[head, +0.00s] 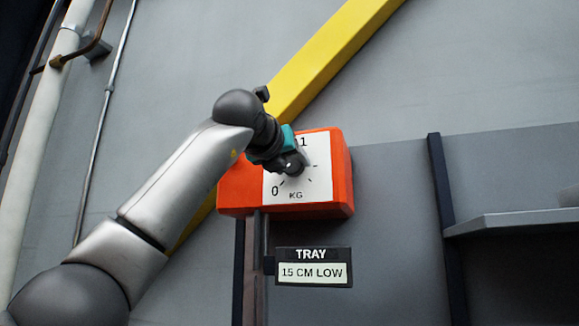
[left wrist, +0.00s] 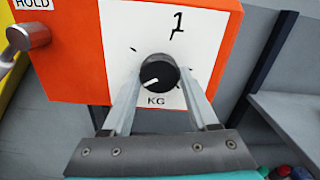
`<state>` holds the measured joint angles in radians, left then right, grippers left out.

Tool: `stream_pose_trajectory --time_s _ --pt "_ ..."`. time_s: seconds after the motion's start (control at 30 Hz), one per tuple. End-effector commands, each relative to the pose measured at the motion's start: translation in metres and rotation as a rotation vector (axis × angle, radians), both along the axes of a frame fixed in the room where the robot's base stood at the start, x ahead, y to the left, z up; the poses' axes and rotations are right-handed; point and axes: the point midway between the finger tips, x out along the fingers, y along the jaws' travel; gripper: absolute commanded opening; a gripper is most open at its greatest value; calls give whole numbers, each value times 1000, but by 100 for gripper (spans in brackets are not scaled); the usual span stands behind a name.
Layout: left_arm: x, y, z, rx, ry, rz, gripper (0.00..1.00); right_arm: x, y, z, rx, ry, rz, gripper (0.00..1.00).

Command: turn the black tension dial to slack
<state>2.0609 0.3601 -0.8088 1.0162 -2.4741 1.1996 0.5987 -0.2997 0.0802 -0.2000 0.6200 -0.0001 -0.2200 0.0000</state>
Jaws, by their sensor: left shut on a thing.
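The black dial (left wrist: 159,73) is on the white face plate (left wrist: 110,30) of an orange box (head: 342,165). In the left wrist view its white pointer mark points down and left. The plate carries a 1, the letters KG and tick marks; the head view also shows a 0 at lower left. I see no word "slack". My left gripper (left wrist: 161,78) is shut on the dial, one finger on each side. In the head view the gripper (head: 292,165) covers most of the dial. My right gripper is not in view.
A silver lever (left wrist: 28,38) under a HOLD label sits left of the dial. A sign (head: 313,267) below the box reads TRAY, 15 CM LOW. A yellow beam (head: 335,50) slants behind. A grey shelf (head: 515,222) is at right.

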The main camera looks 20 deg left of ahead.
Motion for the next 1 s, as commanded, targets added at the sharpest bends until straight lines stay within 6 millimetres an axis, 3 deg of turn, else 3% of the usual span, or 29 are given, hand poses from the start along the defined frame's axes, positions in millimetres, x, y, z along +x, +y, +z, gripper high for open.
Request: stream_pose_trajectory --time_s 0.3,0.83,0.87,1.0 --pt "0 0 0 -116 5 1 4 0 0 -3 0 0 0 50" --pt "0 -1 0 -136 6 0 4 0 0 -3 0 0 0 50" --pt "0 -1 0 -135 6 0 63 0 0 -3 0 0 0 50" --pt "0 -1 0 -135 6 0 79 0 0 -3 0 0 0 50"
